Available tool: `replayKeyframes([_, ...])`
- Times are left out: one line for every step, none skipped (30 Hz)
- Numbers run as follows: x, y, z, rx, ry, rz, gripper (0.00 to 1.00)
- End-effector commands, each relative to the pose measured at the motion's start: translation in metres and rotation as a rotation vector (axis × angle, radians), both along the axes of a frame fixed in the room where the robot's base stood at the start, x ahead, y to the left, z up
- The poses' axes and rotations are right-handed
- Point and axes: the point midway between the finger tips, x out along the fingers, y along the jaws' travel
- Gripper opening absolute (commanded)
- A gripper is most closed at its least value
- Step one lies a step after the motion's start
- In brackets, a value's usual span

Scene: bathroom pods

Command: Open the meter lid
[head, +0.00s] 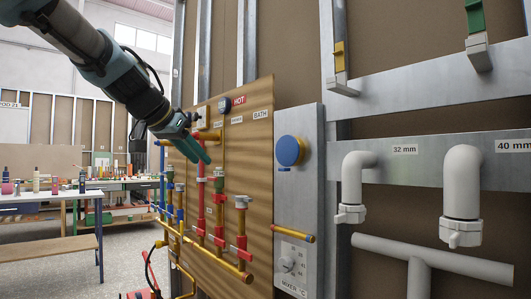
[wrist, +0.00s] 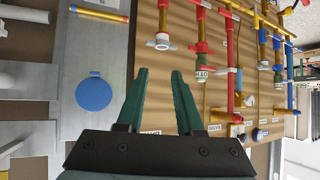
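The round blue disc that looks like the meter lid (head: 289,151) sits on a grey metal panel, with a brass-coloured edge at its right side. It lies flat over the meter face and looks closed. It also shows as a blue disc left of my fingers in the wrist view (wrist: 93,95). My gripper (head: 203,150) is in front of the pipe board, left of the lid and apart from it. In the wrist view, its two green fingers (wrist: 160,74) are spread with nothing between them.
A wooden board (head: 261,181) beside the panel carries red, blue and brass pipes with several valves. White pipes (head: 462,190) stick out at the right. A workbench (head: 40,197) stands far left.

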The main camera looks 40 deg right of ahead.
Motion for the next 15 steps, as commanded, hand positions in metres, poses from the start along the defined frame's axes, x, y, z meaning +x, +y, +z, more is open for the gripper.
replayKeyframes([0.023,0.004,-0.009,0.027,-0.029,0.094,0.43])
replayKeyframes([0.038,0.006,-0.016,0.035,-0.055,0.149,0.46])
replayKeyframes([0.054,0.009,-0.021,0.035,-0.093,0.214,0.51])
replayKeyframes([0.066,0.010,-0.024,0.029,-0.125,0.255,0.54])
replayKeyframes([0.076,0.011,-0.026,0.018,-0.157,0.290,0.57])
replayKeyframes([0.086,0.010,-0.026,-0.006,-0.203,0.323,0.60])
replayKeyframes([0.092,0.008,-0.026,-0.028,-0.235,0.339,0.60])
replayKeyframes([0.097,0.004,-0.025,-0.055,-0.266,0.348,0.60])
replayKeyframes([0.099,-0.002,-0.022,-0.098,-0.303,0.348,0.60])
replayKeyframes([0.099,-0.007,-0.021,-0.133,-0.327,0.339,0.60])
replayKeyframes([0.098,-0.014,-0.019,-0.171,-0.346,0.323,0.60])
replayKeyframes([0.091,-0.024,-0.016,-0.226,-0.365,0.288,0.60])
replayKeyframes([0.084,-0.032,-0.016,-0.267,-0.371,0.255,0.60])
replayKeyframes([0.075,-0.041,-0.015,-0.310,-0.371,0.216,0.60])
replayKeyframes([0.060,-0.052,-0.015,-0.366,-0.361,0.155,0.60])
